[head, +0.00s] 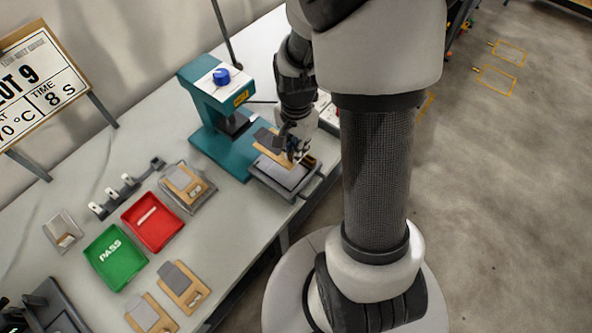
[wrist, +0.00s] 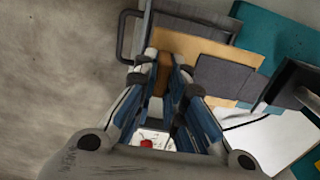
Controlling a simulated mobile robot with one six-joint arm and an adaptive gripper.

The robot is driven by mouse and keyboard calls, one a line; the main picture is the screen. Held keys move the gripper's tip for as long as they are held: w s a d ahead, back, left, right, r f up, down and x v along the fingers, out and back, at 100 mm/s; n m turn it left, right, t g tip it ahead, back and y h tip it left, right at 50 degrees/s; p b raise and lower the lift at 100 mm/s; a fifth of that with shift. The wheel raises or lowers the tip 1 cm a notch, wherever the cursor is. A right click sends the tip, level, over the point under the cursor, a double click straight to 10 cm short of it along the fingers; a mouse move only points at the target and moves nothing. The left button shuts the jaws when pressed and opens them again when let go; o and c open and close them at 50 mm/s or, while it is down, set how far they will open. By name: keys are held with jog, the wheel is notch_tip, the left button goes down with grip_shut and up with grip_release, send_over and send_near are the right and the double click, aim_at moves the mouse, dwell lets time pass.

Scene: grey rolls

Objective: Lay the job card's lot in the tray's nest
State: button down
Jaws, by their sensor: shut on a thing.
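The job card (head: 40,85) at the left of the head view reads "LOT 9", "TIME 8 s" and a temperature ending in "0 °C"; its left side is cut off. My gripper (head: 295,155) is shut on the edge of a tan board with a grey patch (wrist: 205,48). In the wrist view my gripper (wrist: 165,68) has its fingers on the board's tab. The board is over or on the metal tray (head: 287,190) with a handle, in front of the teal press. I cannot tell whether it touches the tray. The board covers much of the nest, and no lot number on it is readable.
The teal press (head: 205,125) with a blue knob stands behind the tray. On the bench are a red bin (head: 153,222), a green PASS bin (head: 115,257), another board on a grey plate (head: 187,187), and two more boards (head: 184,286) in front.

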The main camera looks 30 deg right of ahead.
aim_at(296, 176)
notch_tip(296, 176, down, 10)
jog(key=b, duration=0.3)
jog(key=shift+f, duration=0.1)
jog(key=shift+f, duration=0.2)
jog(key=c, duration=1.7)
grip_release()
jog(key=shift+r, duration=0.1)
jog(key=shift+o, duration=0.2)
